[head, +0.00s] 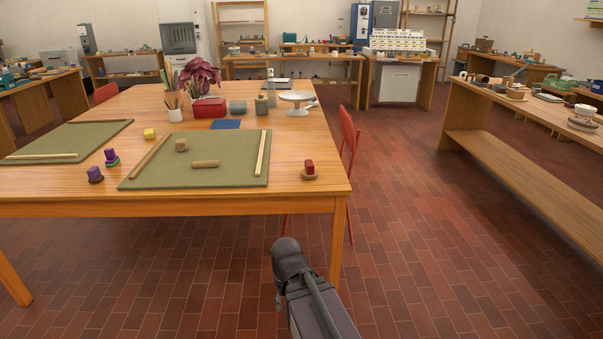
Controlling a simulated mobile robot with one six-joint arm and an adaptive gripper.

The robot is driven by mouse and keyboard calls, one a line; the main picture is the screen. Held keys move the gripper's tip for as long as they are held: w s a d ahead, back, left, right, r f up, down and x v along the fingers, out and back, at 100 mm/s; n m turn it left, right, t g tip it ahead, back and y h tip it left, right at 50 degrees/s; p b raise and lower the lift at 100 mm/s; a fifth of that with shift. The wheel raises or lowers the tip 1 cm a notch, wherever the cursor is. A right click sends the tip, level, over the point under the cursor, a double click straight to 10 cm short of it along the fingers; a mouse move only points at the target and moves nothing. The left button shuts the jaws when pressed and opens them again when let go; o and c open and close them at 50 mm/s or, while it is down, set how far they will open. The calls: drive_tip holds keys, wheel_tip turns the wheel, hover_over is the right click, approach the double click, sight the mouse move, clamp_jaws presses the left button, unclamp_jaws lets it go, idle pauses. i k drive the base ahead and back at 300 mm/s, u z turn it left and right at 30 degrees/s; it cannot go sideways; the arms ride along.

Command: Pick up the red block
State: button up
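The red block (309,167) is small and sits on a round brown piece (309,176) near the front right corner of the wooden table (325,185). Nothing covers it from this view. Part of my dark grey arm shows at the bottom centre, in front of the table and below the block in the picture. My gripper's fingers do not show.
A green mat (225,180) with wooden strips lies left of the block. Purple blocks (95,174) and a yellow block (150,133) stand further left. A red chair (349,135) is at the table's right side. The brick floor to the right is clear.

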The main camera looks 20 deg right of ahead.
sight(309, 173)
drive_tip(key=z, duration=0.1)
drive_tip(key=i, duration=0.95)
drive_tip(key=u, duration=0.05)
